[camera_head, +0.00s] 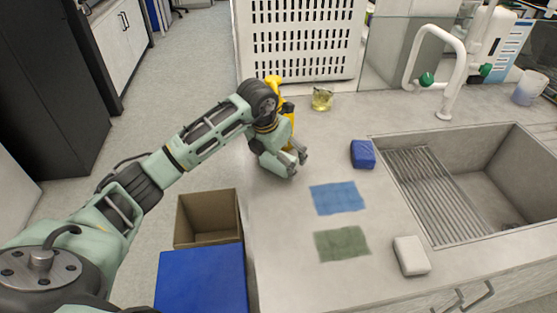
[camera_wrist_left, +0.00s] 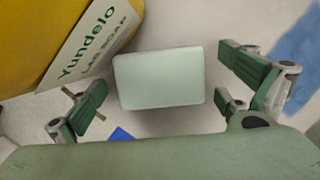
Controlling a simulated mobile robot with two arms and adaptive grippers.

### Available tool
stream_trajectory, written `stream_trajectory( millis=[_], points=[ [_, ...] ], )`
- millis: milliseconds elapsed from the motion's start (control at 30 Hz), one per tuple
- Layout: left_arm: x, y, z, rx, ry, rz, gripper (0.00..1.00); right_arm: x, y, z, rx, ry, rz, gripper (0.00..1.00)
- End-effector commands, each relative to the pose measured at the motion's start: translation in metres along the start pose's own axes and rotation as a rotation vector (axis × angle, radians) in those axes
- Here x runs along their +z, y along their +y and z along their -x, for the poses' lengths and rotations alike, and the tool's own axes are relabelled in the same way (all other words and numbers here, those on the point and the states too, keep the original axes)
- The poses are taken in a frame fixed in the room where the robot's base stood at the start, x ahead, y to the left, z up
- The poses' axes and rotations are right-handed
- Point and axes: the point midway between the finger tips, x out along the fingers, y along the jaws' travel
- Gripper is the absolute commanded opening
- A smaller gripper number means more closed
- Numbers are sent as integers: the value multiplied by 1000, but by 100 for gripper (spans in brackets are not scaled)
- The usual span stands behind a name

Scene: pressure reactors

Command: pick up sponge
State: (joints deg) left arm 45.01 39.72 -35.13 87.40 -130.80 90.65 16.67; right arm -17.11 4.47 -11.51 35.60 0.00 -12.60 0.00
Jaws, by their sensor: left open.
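My left gripper (camera_head: 298,165) is open, low over the counter's left edge, beside the yellow soap bottle. In the left wrist view, a pale grey-green rectangular block (camera_wrist_left: 158,78) lies between the spread fingers of the gripper (camera_wrist_left: 165,108), with a gap on both sides. The arm hides this block in the head view. A blue block (camera_head: 362,154) lies right of the gripper, near the sink. A whitish block (camera_head: 411,255) lies at the front of the counter. I cannot tell for sure which block is the sponge. My right gripper is not in view.
The yellow soap bottle (camera_wrist_left: 62,38) is close beside the left fingers. Blue (camera_head: 337,198) and green (camera_head: 342,244) cloths lie flat on the counter. The sink (camera_head: 480,135) is at the right. A small yellowish beaker (camera_head: 322,98) stands behind. An open box (camera_head: 207,238) is below left.

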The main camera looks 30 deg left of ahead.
Motion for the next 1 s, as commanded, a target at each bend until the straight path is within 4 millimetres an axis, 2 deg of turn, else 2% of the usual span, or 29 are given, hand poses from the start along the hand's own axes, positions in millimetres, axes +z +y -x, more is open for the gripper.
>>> stream_trajectory(
  millis=[67, 167, 600, 667, 1000],
  points=[
    [0, 0, 0, 0, 0, 0, 96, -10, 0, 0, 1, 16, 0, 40],
    [0, 0, 0, 0, 0, 0, 94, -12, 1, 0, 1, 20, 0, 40],
    [0, 0, 0, 0, -1, 0, 56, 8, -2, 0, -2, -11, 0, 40],
    [0, 0, 1, 0, -1, 0, 53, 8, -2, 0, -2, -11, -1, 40],
    [-1, -5, 8, -1, -4, -2, 53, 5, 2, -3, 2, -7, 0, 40]
  ],
)
